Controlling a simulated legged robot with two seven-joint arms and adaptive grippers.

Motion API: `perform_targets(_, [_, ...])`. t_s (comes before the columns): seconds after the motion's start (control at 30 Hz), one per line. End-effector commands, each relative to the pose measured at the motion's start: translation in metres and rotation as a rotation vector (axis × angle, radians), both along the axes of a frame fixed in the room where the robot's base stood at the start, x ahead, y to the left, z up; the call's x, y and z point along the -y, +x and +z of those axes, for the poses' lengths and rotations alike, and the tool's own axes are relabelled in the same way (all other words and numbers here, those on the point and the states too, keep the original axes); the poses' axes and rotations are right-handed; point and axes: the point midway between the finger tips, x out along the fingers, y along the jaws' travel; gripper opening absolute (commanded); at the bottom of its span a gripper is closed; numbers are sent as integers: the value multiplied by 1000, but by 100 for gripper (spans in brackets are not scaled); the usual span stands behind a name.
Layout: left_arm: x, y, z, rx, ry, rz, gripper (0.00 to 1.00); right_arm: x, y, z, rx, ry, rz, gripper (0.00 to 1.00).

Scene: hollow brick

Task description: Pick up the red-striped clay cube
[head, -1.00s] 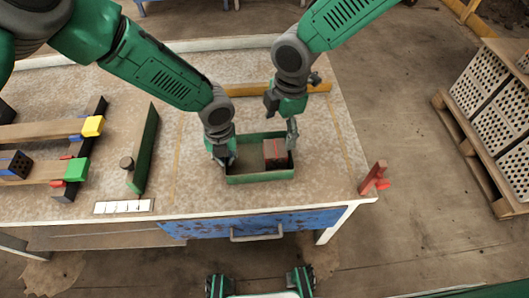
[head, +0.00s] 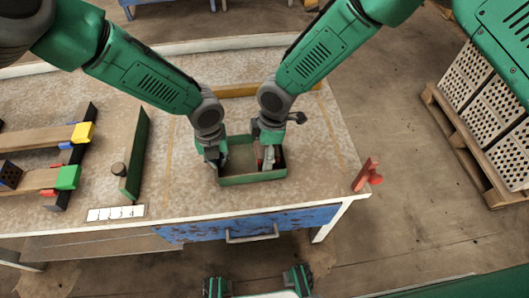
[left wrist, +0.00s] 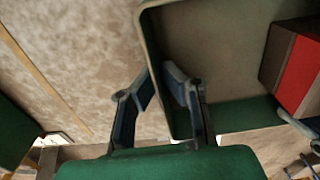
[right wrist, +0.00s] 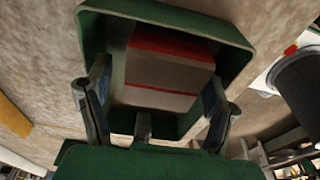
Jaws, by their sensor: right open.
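The red-striped clay cube (right wrist: 165,75) is grey-brown with a red band. It sits inside the open green tray (head: 252,180), toward its right end, and shows at the right of the left wrist view (left wrist: 295,65). In the head view my right gripper (head: 268,158) is down in the tray and hides most of it. In the right wrist view my right gripper is open, one finger on each side of the cube.
A red clamp-like piece (head: 367,175) is at the table's right front corner. To the left are a green upright bar (head: 135,155), a number strip (head: 116,213) and wooden beams with coloured blocks (head: 68,177). A pallet of perforated bricks (head: 495,115) stands on the floor at right.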

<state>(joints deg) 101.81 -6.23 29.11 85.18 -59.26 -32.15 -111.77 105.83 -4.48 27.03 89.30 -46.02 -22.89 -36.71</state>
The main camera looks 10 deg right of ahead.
Motion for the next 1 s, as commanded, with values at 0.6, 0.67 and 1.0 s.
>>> perform_targets(0.6, [0,0,0,0,1,0,0,-3,0,-20,1,-1,0,22])
perform_targets(0.67, [0,0,0,0,0,0,0,-3,1,-19,1,-1,0,22])
perform_targets(1.0, [0,0,0,0,0,0,0,-3,1,-6,3,0,1,22])
